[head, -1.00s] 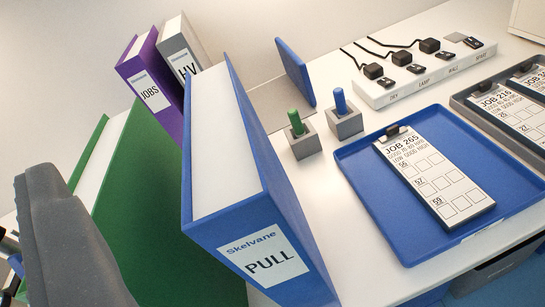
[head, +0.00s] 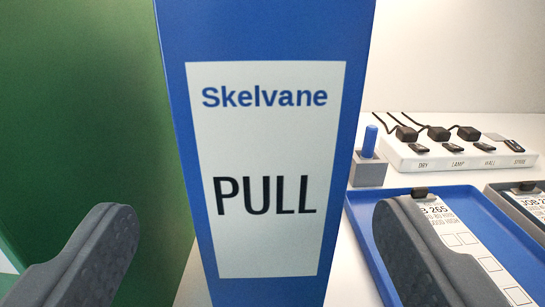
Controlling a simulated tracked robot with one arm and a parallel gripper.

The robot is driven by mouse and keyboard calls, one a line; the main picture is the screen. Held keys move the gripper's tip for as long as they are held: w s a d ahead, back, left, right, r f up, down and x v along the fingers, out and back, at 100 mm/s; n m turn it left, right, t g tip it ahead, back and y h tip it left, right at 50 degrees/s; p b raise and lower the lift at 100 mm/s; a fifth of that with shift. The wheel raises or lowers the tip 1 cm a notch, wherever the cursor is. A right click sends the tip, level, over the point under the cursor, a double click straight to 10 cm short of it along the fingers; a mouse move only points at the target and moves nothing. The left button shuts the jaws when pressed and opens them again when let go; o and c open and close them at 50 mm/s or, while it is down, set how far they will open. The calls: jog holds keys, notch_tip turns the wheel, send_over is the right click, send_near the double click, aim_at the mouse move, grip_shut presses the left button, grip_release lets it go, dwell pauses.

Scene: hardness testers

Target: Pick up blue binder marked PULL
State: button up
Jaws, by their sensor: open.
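The blue binder (head: 263,30) stands upright and close in the middle of the head view. Its spine faces me, with a white label (head: 265,165) reading "Skelvane PULL". Its top is out of the picture. My gripper (head: 250,250) is open. One dark grey finger is at the lower left in front of the green binder, the other at the lower right in front of the blue tray. The blue binder appears between the two fingers, and neither is seen gripping it. I cannot tell how far the fingertips are from its spine.
A green binder (head: 75,110) stands left of the blue one. On the right are a blue tray (head: 525,262) with a JOB 265 card, a grey block with a blue peg (head: 369,165), and a white strip (head: 430,160) with cabled devices. A grey tray (head: 510,205) is at the right edge.

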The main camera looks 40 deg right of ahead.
jog(key=shift+r+b+x, duration=0.2)
jog(key=shift+b+x, duration=0.4)
jog(key=shift+x, duration=1.3)
jog(key=shift+r+b+x, duration=0.2)
jog(key=shift+b+x, duration=0.4)
jog(key=shift+x, duration=1.25)
jog(key=shift+s+d, duration=0.1)
jog(key=shift+d, duration=0.05)
jog(key=shift+c, duration=0.3)
grip_shut()
